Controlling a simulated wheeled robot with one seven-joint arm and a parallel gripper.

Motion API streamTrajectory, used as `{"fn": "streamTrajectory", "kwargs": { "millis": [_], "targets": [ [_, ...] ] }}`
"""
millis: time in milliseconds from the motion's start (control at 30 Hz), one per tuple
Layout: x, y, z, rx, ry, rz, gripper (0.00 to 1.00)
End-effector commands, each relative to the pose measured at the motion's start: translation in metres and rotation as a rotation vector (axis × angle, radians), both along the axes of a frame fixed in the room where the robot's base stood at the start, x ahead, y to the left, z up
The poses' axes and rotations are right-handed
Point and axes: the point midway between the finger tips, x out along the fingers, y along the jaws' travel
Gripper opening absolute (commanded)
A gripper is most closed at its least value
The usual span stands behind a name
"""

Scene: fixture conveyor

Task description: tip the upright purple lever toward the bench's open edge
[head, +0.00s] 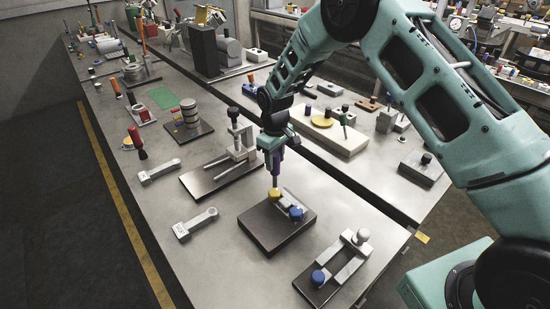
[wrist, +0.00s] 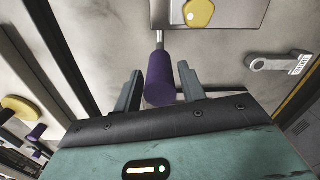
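The purple lever handle (head: 276,162) stands upright on a thin grey shaft above a dark base plate (head: 268,236) near the bench's front. My gripper (head: 271,148) is over it from above, hiding its top. In the wrist view the purple handle (wrist: 160,80) lies between my two fingers (wrist: 160,88), with narrow gaps seeming to show beside it. The fingers look open around the handle, not closed on it. A yellow knob (head: 274,194) and a blue knob (head: 296,213) sit on or beside the same base. The bench's open edge is at left.
Left of the lever base lie two grey flat bars (head: 195,222) (head: 160,171). A clamp fixture (head: 232,158) stands behind, and a blue-and-white-knobbed fixture (head: 338,265) in front. A long dark gap separates the second bench surface at right. Bare bench shows left of the base.

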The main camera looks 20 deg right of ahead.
Motion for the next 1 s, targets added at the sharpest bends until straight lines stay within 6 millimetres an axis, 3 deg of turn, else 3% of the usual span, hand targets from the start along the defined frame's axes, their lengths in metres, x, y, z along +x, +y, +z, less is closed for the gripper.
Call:
{"fn": "streamTrajectory", "kwargs": {
  "millis": [33,133,567,1000],
  "targets": [
    [0.000,0.000,0.000,0.000,0.000,0.000,0.25],
    [0.000,0.000,0.000,0.000,0.000,0.000,0.00],
    [-0.005,0.012,-0.003,-0.072,-0.029,0.006,0.00],
    [-0.022,0.055,-0.019,-0.400,-0.169,0.010,0.00]
  ]
}}
